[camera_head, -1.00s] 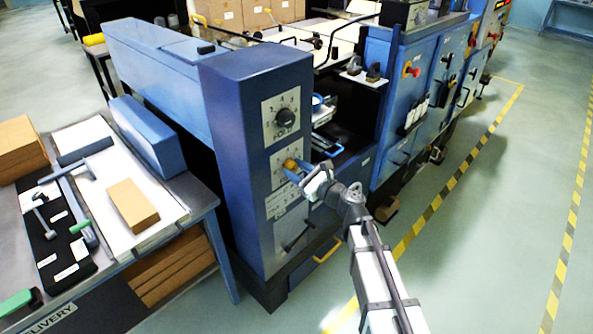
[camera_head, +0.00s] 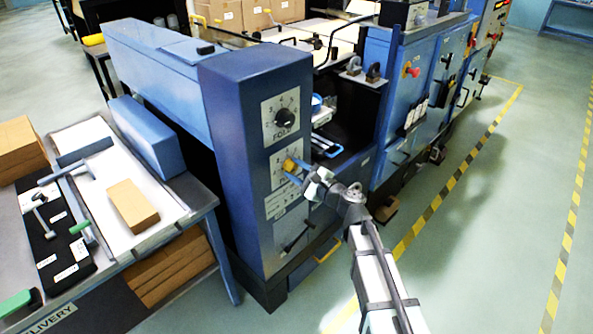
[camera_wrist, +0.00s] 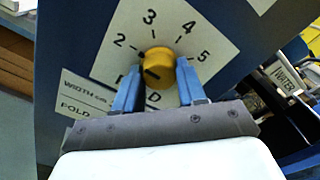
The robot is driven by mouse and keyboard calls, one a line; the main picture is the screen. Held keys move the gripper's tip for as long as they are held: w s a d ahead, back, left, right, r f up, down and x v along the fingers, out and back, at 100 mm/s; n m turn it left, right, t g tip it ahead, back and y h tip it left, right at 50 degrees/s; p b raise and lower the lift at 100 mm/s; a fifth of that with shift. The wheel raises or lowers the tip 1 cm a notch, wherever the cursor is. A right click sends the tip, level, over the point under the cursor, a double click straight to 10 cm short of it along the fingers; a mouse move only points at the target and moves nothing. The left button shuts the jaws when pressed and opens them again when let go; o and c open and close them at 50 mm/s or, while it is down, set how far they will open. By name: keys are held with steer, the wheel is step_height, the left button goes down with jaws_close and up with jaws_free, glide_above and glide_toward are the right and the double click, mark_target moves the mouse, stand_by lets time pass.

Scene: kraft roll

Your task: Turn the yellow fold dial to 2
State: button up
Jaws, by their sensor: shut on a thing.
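The yellow fold dial (camera_head: 289,164) is on a white number plate on the front of the blue machine column, below a black dial. In the wrist view the yellow dial (camera_wrist: 158,62) sits between the two blue fingers of my gripper (camera_wrist: 160,74), which is shut on it. In the head view my gripper (camera_head: 294,171) reaches the dial from the right.
The black dial (camera_head: 285,118) on its own plate is just above. A lever handle (camera_head: 298,238) is lower on the column. The delivery table (camera_head: 185,212) with paper stacks stands to the left. The floor to the right is open, with striped tape.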

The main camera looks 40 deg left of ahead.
steer(key=shift+a, duration=0.1)
steer(key=o, duration=1)
steer(key=shift+o, duration=0.2)
steer(key=d, duration=1.4)
steer(key=shift+n, duration=0.3)
